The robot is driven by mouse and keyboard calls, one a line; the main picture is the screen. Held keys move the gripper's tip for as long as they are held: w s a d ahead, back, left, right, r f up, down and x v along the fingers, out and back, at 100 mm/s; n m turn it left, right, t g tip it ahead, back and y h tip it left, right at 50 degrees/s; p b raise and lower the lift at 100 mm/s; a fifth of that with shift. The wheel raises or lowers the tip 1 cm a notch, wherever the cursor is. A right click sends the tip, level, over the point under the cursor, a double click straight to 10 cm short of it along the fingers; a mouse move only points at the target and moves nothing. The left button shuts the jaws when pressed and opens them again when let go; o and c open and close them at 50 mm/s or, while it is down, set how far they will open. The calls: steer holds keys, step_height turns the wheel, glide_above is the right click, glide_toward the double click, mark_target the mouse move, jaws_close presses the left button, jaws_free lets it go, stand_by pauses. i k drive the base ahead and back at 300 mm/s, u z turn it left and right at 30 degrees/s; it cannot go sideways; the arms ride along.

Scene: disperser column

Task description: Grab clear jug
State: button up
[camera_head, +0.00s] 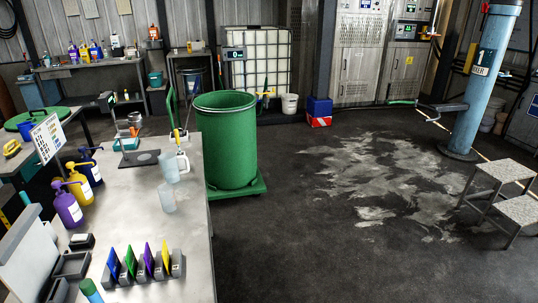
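Two clear, pale bluish vessels stand near the right edge of the grey bench on the left. The nearer clear vessel (167,200) stands a little apart, closer to me. Both look upright; I cannot tell which one is the clear jug, as any handle is too small to make out. My gripper is not in view.
The bench (150,225) also holds purple and yellow pump bottles (78,187), a stand with a round base, and a rack of coloured cards (145,262). A green drum (227,140) stands against its far right side. A blue column (480,85) and step stool (500,185) are right; the middle floor is clear.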

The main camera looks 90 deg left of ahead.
mark_target(168, 163)
steer(key=u, duration=2.55)
steer(key=i, duration=3.05)
steer(key=u, duration=4.25)
steer(key=i, duration=0.5)
steer(key=z, duration=0.1)
